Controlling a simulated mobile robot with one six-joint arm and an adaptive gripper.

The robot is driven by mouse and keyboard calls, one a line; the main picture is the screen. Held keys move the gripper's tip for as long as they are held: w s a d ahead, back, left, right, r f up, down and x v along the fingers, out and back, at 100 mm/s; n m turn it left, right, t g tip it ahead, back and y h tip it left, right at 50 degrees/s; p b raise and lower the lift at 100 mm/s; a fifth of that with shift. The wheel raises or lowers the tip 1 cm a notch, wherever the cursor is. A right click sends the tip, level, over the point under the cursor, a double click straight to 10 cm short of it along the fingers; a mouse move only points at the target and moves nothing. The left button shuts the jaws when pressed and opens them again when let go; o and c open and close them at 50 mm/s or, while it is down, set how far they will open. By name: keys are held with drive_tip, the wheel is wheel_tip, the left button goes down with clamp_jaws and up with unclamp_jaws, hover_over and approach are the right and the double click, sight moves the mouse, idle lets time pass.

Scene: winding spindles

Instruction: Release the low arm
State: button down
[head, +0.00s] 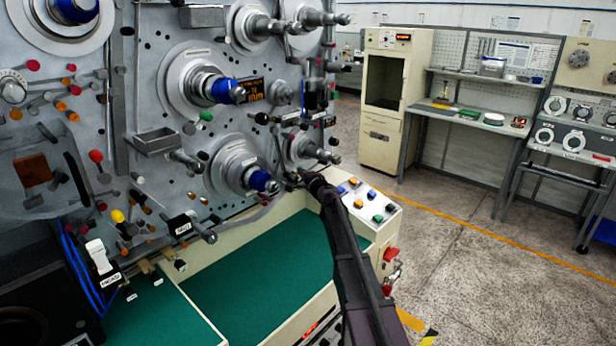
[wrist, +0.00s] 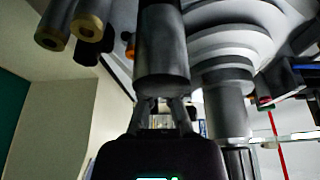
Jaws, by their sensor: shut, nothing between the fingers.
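My gripper (head: 298,178) is at the machine face, beside the lower right spindle (head: 306,148). In the wrist view its fingers (wrist: 163,112) are shut and empty. A dark grey cylinder (wrist: 162,55) crosses in front of them and hides their tips. I cannot tell whether they touch it. A stepped grey spindle (wrist: 225,100) stands close on their right. No part is clearly marked as the low arm; small labelled levers (head: 284,117) sit just above the lower right spindle.
A blue-tipped spindle (head: 240,168) is left of my gripper. Brass-ended rods (wrist: 72,25) show at upper left in the wrist view. A button panel (head: 368,205) and green work surface (head: 265,260) lie below. Open floor (head: 480,265) is to the right.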

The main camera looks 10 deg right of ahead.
drive_tip(key=s+a, duration=0.2)
drive_tip(key=shift+s+a+r, duration=0.1)
drive_tip(key=shift+a, duration=0.2)
